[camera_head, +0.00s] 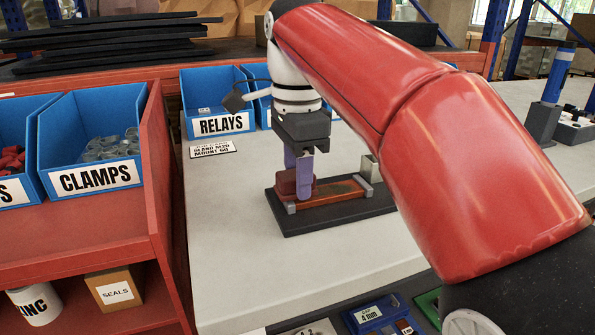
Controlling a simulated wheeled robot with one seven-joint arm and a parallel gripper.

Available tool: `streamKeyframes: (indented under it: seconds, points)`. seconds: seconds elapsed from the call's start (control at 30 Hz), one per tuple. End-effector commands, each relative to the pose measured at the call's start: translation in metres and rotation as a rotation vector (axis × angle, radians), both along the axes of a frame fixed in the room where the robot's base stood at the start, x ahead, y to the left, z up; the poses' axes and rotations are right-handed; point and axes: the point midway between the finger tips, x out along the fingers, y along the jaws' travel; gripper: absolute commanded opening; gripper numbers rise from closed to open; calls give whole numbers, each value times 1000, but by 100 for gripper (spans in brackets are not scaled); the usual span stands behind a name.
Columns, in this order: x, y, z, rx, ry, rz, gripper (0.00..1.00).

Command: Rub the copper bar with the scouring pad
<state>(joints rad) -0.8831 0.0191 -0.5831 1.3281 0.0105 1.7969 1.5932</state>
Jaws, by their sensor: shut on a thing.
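The copper bar (337,196) lies on a dark base plate (287,222) on the light worktop, held between small grey end blocks. My gripper (303,178) points down over the left part of the bar. Its purple fingers are shut on the scouring pad (284,184), a dark reddish block. The pad is at the bar's left end and looks to be on or just above it; I cannot tell whether they touch. The fingers hide part of the pad. A darker patch shows on the bar's upper face to the right of the pad.
Blue bins marked RELAYS (222,125) and CLAMPS (95,177) stand behind and to the left. A small printed card (212,149) lies on the worktop. A grey holder with a blue-banded post (551,92) stands at the right. The worktop's front left is clear.

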Motion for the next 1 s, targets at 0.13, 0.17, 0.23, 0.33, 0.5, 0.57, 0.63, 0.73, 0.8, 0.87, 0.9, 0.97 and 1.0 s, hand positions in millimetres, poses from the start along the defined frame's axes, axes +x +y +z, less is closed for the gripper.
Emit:
streamKeyframes:
  seconds: [0.13,0.17,0.23,0.33,0.5,0.57,0.63,0.73,0.8,0.87,0.9,0.97,1.0]
  points:
    - [0,0,-4,0,0,0,17]
    - [0,0,-4,0,0,0,17]
    - [0,0,-6,0,0,0,17]
    - [0,-1,-5,0,0,0,17]
    - [3,-13,-3,0,0,-4,17]
    - [4,-18,-2,0,0,-3,17]
    - [6,-24,-2,0,0,-4,17]
    - [8,-31,-2,0,1,-2,17]
    - [8,-33,-2,0,1,-2,17]
    - [9,-35,-3,0,1,-1,17]
    - [9,-35,-3,0,1,0,17]
    - [9,-36,-3,0,0,0,17]
    - [10,-38,-3,0,0,0,17]
